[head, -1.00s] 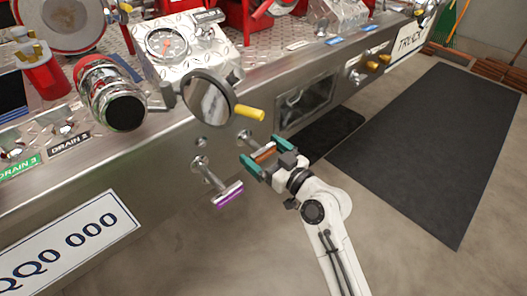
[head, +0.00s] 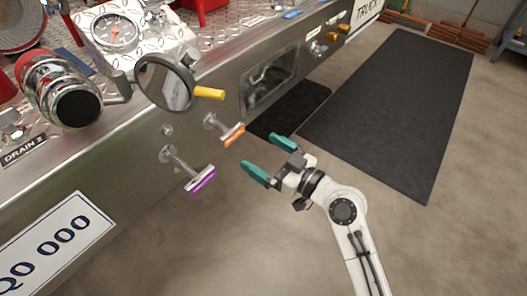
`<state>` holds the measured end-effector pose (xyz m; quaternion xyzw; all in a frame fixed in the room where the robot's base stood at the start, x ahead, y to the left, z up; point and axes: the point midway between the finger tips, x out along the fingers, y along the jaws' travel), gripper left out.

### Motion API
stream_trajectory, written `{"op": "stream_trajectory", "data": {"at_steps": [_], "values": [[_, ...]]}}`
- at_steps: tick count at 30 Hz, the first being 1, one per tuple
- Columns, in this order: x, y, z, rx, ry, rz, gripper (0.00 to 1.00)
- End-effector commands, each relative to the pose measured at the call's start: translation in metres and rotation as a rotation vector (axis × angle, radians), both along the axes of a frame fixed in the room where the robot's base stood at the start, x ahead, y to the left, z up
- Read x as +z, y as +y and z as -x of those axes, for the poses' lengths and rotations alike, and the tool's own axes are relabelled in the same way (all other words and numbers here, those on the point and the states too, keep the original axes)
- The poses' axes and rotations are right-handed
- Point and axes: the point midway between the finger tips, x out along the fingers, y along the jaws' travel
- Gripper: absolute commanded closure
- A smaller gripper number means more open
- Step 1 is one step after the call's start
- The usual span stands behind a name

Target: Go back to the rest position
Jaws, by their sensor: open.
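My gripper (head: 268,157) has two teal fingers spread apart, with nothing between them. It hangs in front of the truck's metal bumper, over the concrete floor. An orange-tipped T-handle (head: 234,136) sticks out of the bumper just up and left of the fingers, apart from them. A purple-tipped T-handle (head: 203,180) sticks out lower left, also apart from the gripper. My white arm reaches in from the bottom right.
A dark mat (head: 395,105) lies on the floor at right. The floor right of the arm looks clear.

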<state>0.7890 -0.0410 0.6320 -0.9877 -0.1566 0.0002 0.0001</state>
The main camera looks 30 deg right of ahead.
Motion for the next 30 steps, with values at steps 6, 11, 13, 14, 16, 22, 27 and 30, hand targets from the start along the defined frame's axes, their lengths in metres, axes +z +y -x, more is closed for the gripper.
{"op": "stream_trajectory", "data": {"at_steps": [6,11,13,14,16,22,27,30], "values": [[0.000,0.000,0.000,0.000,0.000,0.000,0.00],[-0.003,0.002,0.001,0.007,0.014,0.002,0.00],[-0.016,0.009,0.008,0.036,0.077,0.013,0.00],[-0.025,0.013,0.013,0.053,0.120,0.022,0.00],[-0.051,0.023,0.030,0.096,0.259,0.045,0.00],[-0.134,0.023,0.116,0.097,0.803,0.123,0.00],[-0.164,-0.002,0.186,-0.043,1.159,0.174,0.00],[-0.170,-0.019,0.223,-0.156,1.323,0.198,0.00]]}}
